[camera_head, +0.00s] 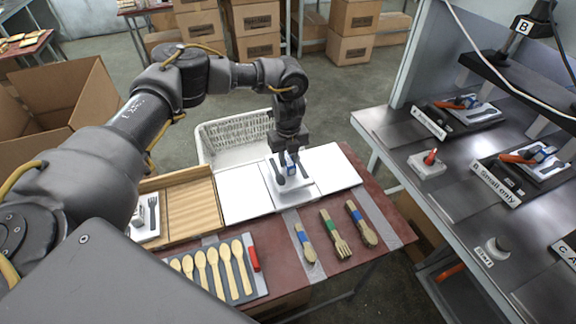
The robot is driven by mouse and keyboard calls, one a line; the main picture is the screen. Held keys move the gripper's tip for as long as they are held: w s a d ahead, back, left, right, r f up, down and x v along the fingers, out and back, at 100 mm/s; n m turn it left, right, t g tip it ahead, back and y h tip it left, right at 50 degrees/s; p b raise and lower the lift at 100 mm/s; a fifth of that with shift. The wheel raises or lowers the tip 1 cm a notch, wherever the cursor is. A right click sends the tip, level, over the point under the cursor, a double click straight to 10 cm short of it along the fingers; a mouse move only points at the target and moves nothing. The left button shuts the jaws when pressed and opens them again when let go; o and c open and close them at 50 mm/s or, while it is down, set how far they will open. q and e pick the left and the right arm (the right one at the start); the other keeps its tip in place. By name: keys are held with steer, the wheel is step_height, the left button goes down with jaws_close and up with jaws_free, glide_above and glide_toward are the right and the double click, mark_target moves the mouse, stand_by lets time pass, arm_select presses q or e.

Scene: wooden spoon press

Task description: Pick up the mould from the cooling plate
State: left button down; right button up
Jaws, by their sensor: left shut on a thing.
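The mould (277,184) is a small white block with a dark spoon-shaped hollow and a blue part at its top. It is at the middle panel of the white cooling plate (242,203), at the back of the red-brown table. My left gripper (291,163) points down over the mould and is shut on its blue part. The fingertips are partly hard to make out, and I cannot tell whether the mould touches the plate. My right gripper is not in view.
A white basket (233,135) stands behind the plate. A wooden tray (190,207) is to its left. Wooden spoons (227,268) lie in front, with banded cutlery (334,233) beside them. The grey press bench (460,180) is at right, holding other moulds.

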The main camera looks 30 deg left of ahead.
arm_select(q)
steer(key=s+r+b, duration=0.1)
steer(key=s+r, duration=0.9)
steer(key=s, duration=0.4)
steer(key=shift+d, duration=0.35)
